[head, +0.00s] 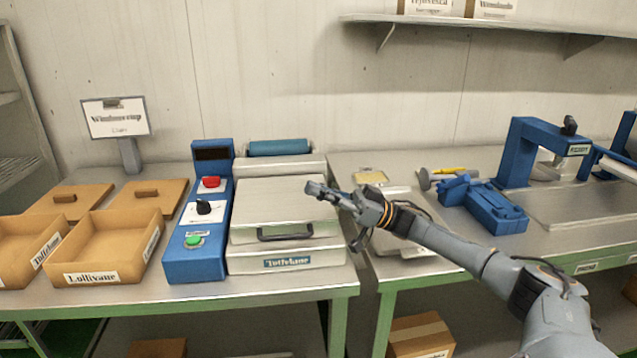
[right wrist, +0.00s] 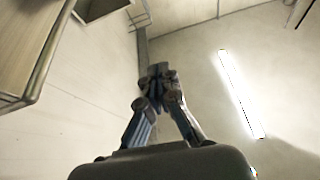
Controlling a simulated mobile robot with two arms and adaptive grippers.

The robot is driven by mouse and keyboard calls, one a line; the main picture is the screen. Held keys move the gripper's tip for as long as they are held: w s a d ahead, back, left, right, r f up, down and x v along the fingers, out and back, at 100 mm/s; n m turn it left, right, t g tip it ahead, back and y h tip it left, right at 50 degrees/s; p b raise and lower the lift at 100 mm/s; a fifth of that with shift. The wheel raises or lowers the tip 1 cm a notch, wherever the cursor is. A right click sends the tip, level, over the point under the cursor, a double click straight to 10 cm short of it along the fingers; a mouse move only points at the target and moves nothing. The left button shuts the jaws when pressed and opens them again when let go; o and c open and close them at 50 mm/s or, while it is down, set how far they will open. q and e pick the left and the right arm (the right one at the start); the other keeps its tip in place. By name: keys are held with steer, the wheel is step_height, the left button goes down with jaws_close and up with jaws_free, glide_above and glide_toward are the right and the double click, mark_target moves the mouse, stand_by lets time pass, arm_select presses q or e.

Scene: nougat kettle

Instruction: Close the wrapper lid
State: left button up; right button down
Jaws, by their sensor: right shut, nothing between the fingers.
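The wrapper (head: 290,262) is a pale metal box with a blue roll at its back and a label on its front. Its lid (head: 280,200), with a dark handle (head: 285,231) at the front, lies down over the base; I cannot tell whether a small gap is left. My right gripper (head: 316,188) is shut and empty, over the lid's right side in the head view. I cannot tell whether it touches the lid. In the right wrist view the closed fingers (right wrist: 158,75) point up the picture toward wall and ceiling. My left gripper is not in view.
A blue control box (head: 198,255) with a green button stands left of the wrapper. Wooden trays (head: 108,272) are further left. A gap separates this table from the right one, which holds a steel plate (head: 405,245) and blue tools (head: 485,205).

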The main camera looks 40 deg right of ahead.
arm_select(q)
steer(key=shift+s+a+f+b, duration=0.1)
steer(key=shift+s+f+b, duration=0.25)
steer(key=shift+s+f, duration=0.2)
arm_select(e)
steer(key=shift+s+a+f, duration=0.1)
steer(key=shift+s+f, duration=0.05)
steer(key=shift+f, duration=0.5)
steer(key=shift+s+a+f, duration=0.1)
steer(key=shift+s+f, duration=0.05)
steer(key=shift+f, duration=0.45)
